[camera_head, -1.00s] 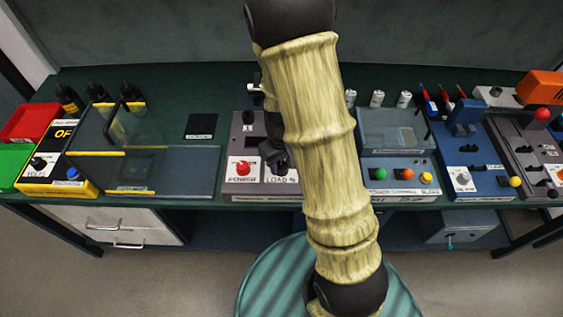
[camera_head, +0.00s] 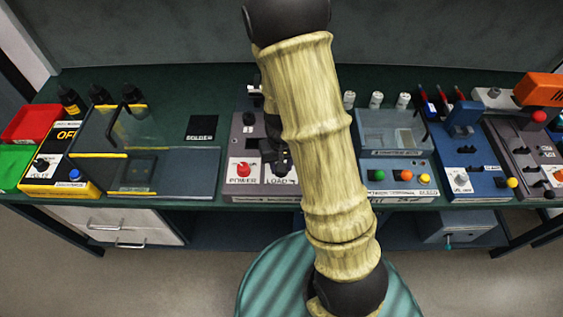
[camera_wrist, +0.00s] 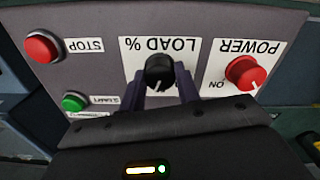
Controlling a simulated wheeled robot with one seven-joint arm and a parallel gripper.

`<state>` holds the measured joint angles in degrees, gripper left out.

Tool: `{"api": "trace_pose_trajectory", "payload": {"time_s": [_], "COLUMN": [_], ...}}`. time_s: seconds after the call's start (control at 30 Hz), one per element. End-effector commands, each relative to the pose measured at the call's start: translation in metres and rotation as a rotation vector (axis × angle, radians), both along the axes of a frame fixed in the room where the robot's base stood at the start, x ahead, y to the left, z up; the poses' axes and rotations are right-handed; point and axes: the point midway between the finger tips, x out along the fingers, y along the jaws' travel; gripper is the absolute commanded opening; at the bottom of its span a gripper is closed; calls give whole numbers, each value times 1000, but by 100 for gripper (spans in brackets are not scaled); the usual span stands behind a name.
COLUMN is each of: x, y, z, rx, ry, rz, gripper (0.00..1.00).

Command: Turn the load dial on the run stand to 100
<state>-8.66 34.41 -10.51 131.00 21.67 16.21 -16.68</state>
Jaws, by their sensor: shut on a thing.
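The load dial (camera_wrist: 160,68) is a small black knob with a pale pointer mark, beneath the upside-down "LOAD %" label in the wrist view. My gripper (camera_wrist: 161,82) is shut on this dial, with one finger on each side of it. The dial's scale and exact setting are hidden or too small to read. The run stand (camera_head: 240,130) is a grey unit on the bench in the head view. There, my gripper (camera_head: 281,166) is at its front panel and hides the dial, and my arm covers the stand's right part.
Beside the dial are a red power knob (camera_wrist: 245,73), a red STOP button (camera_wrist: 43,46) and a green button (camera_wrist: 74,101). A transparent-walled station (camera_head: 130,178) stands to the left. A unit with coloured buttons (camera_head: 405,176) stands to the right.

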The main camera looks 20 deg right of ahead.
Motion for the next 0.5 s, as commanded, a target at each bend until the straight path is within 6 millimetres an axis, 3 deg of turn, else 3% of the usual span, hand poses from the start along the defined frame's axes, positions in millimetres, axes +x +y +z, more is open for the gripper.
{"api": "trace_pose_trajectory", "payload": {"time_s": [0.5], "x": [2], "y": [0], "z": [2], "rx": [0], "ry": [-6], "rz": [-382], "gripper": [9]}}
